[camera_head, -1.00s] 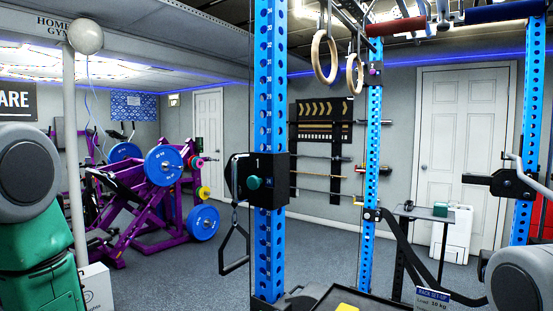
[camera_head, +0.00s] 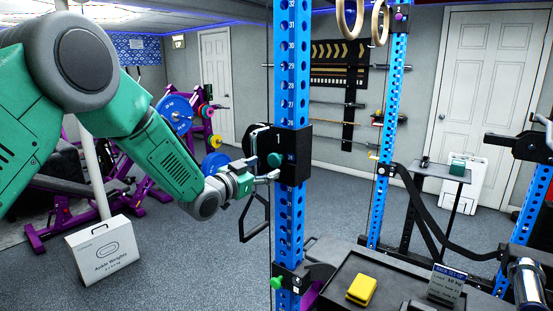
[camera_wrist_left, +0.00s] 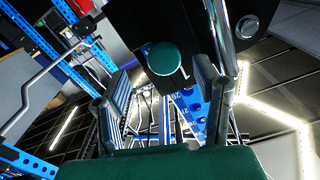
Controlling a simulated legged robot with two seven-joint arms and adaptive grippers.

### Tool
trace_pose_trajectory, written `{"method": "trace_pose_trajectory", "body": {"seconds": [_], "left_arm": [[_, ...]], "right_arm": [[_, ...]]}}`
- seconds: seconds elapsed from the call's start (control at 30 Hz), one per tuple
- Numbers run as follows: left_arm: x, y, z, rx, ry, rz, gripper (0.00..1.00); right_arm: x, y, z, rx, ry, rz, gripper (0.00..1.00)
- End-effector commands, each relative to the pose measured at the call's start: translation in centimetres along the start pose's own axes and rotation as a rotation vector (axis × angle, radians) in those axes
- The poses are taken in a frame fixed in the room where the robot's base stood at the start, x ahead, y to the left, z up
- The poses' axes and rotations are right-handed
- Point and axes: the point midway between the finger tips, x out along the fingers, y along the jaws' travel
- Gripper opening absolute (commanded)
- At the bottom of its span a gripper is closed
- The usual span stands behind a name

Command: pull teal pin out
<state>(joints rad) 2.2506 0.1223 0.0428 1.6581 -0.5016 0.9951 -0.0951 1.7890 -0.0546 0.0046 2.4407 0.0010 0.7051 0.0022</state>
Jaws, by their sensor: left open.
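The teal pin (camera_head: 275,159) has a round knob on the black box numbered 1 (camera_head: 293,150), fixed to the blue upright (camera_head: 291,90). In the left wrist view the teal knob (camera_wrist_left: 164,58) shows face-on, seated against the black housing. My left gripper (camera_head: 270,177) is open, just left of and slightly below the knob in the head view. In the wrist view its two fingers (camera_wrist_left: 160,80) point toward the housing, with the knob between and beyond their tips. Whether a finger touches it, I cannot tell. My right gripper is not in view.
A black handle (camera_head: 254,217) hangs below the box. A green knob (camera_head: 276,283) sits lower on the upright. A dark tray (camera_head: 385,283) with a yellow block (camera_head: 362,289) is at front right. An ankle weights box (camera_head: 101,252) stands on the floor at left.

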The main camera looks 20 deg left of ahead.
Motion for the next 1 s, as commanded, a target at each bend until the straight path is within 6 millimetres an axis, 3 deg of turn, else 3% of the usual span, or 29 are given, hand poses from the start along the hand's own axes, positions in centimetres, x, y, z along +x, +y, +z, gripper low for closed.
{"method": "trace_pose_trajectory", "body": {"seconds": [0.1, 0.3, 0.77, 0.9, 0.93, 1.0], "left_arm": [[2.3, -0.2, -0.1, -0.001, 0.002, 0.000, 0.56], [4.9, -0.3, 0.0, -0.003, 0.001, -0.001, 0.56], [6.0, -0.1, 0.0, -0.002, 0.000, -0.001, 0.56], [6.0, -0.1, 0.0, -0.003, 0.000, -0.001, 0.06], [6.0, -0.1, 0.0, -0.003, 0.000, 0.000, 0.00], [6.0, -0.1, 0.1, -0.003, 0.001, 0.000, 0.00]], "right_arm": [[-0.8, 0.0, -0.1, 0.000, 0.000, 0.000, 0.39], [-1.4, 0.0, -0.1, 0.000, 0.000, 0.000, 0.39], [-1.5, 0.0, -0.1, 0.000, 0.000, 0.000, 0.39], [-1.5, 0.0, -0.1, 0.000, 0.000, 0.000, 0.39], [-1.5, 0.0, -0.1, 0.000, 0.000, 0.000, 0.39], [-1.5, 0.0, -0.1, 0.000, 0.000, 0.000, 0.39]]}}
